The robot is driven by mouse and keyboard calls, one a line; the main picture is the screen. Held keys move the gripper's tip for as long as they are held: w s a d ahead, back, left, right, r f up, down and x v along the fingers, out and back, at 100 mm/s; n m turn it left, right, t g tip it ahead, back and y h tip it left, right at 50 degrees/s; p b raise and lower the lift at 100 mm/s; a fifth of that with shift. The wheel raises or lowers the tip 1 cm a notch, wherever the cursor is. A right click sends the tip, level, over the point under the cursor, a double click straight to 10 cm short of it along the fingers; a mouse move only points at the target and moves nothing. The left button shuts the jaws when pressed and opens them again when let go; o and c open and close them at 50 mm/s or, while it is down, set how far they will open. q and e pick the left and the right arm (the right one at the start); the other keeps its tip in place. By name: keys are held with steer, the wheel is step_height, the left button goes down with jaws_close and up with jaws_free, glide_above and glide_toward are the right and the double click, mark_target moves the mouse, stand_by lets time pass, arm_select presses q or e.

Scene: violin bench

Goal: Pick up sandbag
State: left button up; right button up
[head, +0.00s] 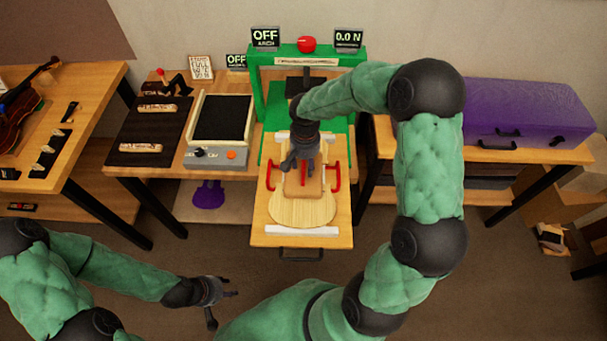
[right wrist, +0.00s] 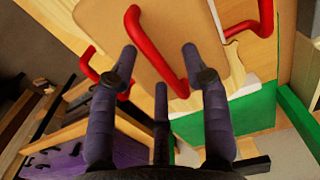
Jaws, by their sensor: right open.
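A tan flat piece with rounded corners (head: 304,188), which looks like the sandbag, lies on the pale violin-shaped plate (head: 303,213) between red handles (head: 337,177). My right gripper (head: 298,163) is over the far part of this tan piece and partly hides it. A red handle (right wrist: 158,50) crosses the view near the fingertips. I cannot tell whether they touch it. My left gripper (head: 221,305) is open and empty at the lower left, over the floor.
The green press frame (head: 260,92) stands behind the plate. A purple case (head: 520,112) sits on the right table. A grey box with a dark panel (head: 220,118) and a dark mat (head: 130,125) with labelled pieces are to the left. Floor in front is clear.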

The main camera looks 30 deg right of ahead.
steer(key=shift+f, duration=0.7)
steer(key=shift+c, duration=0.3)
jaws_close()
steer(key=shift+w+r, duration=0.1)
steer(key=shift+r, duration=0.05)
